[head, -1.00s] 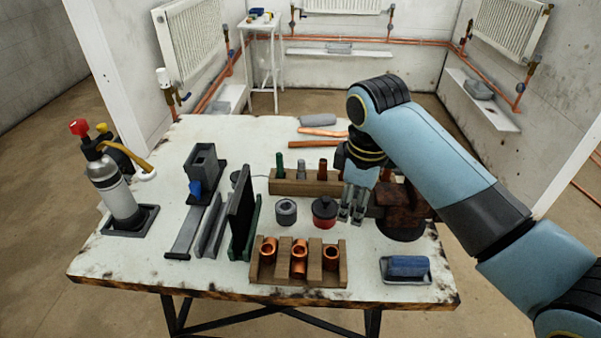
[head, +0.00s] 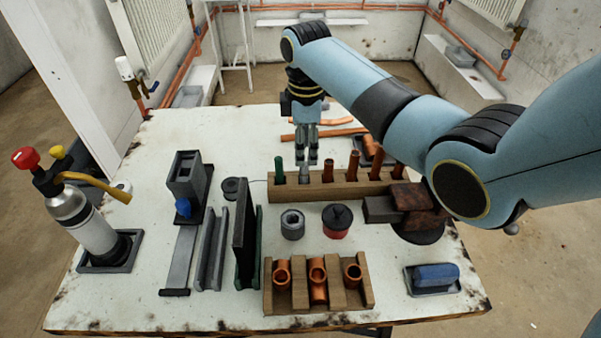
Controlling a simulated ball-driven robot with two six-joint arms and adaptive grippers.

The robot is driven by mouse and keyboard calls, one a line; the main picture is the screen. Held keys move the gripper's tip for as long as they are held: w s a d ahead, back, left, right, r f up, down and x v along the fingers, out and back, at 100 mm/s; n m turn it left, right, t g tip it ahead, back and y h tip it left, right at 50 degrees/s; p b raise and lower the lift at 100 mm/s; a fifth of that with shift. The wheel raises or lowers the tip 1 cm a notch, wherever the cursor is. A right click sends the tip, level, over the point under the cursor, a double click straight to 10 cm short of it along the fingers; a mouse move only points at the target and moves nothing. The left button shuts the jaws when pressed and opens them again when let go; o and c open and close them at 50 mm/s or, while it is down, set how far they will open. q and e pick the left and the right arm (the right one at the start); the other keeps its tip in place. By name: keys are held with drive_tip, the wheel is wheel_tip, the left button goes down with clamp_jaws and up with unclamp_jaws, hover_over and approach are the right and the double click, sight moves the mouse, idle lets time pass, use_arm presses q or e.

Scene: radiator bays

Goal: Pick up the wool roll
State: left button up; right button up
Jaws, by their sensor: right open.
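My right gripper (head: 306,160) points down, open and empty, above the back of the wooden rack (head: 330,190), just over a short grey piece in it. The soft grey roll at the back of the table, which looks like the wool roll, is now almost wholly hidden behind my right gripper and wrist. Copper pipes (head: 340,132) lie near that spot. A grey ringed cylinder (head: 292,223) stands in front of the rack; I cannot tell its material. My left gripper is out of view.
A red tin with a dark lid (head: 337,220), a vise (head: 405,205) and a wooden holder with copper fittings (head: 318,285) fill the middle and front. A gas torch (head: 85,220) stands at the left. The back left of the table (head: 220,140) is clear.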

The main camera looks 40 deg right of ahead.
sight(304, 171)
drive_tip(key=shift+s+f, duration=0.1)
drive_tip(key=shift+f, duration=0.75)
drive_tip(key=f, duration=0.5)
drive_tip(key=shift+a+f, duration=0.1)
drive_tip(key=shift+a, duration=0.15)
drive_tip(key=shift+s, duration=0.1)
drive_tip(key=shift+c, duration=2.7)
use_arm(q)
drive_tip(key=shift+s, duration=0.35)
use_arm(e)
clamp_jaws()
